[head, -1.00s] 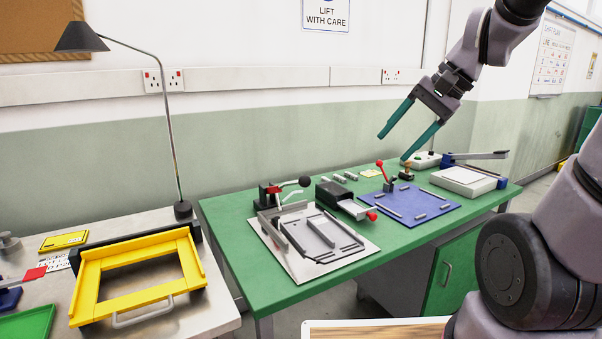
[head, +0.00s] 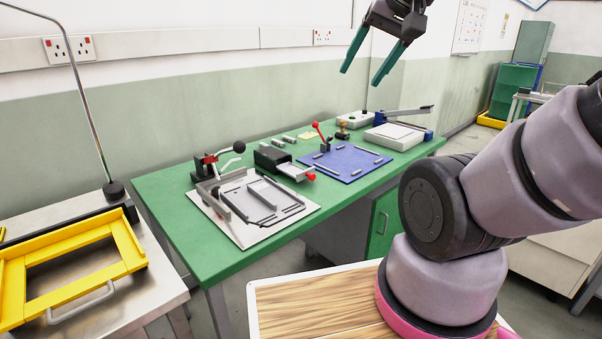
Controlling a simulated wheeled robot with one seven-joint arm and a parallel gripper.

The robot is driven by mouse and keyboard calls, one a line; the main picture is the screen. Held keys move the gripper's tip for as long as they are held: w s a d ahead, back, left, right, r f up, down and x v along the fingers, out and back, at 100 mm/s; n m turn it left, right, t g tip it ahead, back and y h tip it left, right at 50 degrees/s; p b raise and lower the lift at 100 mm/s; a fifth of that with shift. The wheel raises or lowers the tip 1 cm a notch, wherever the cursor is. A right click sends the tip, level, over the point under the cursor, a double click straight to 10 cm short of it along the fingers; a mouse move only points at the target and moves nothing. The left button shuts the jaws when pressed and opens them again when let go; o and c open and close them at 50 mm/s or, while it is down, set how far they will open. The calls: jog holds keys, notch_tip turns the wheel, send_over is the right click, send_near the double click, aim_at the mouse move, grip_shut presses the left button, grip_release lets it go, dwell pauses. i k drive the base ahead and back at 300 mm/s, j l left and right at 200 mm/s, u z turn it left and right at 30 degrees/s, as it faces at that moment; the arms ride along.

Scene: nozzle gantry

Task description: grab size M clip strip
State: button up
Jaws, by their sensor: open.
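My gripper (head: 361,78) is open and empty, with two green fingers pointing down and to the left. It is high in the picture, in front of the wall and above the back of the green bench. Small grey strip-like pieces lie in a row along the bench's back edge, among them a left one (head: 277,145), a middle one (head: 289,139) and a right one (head: 305,135). More thin grey strips lie on the blue mat (head: 345,168). No size marking is readable, so I cannot tell which is the size M clip strip.
The green bench (head: 180,235) also holds a plate with a grey frame (head: 220,225), a lever press (head: 208,168), a black box with a tray (head: 272,158), a red-knobbed lever (head: 322,138) and a white-topped device (head: 395,137). A yellow frame (head: 120,240) lies left.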

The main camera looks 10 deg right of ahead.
aim_at(288, 138)
jog(key=i+l+u, duration=0.1)
jog(key=i+l, duration=0.15)
jog(key=i+l+u, duration=0.1)
jog(key=l, duration=0.35)
jog(key=i+l+u, duration=0.1)
jog(key=i+l, duration=0.2)
jog(key=i+l+u, duration=0.1)
jog(key=l, duration=0.4)
jog(key=i+l+u, duration=0.1)
jog(key=i+l, duration=0.15)
jog(key=l, duration=0.15)
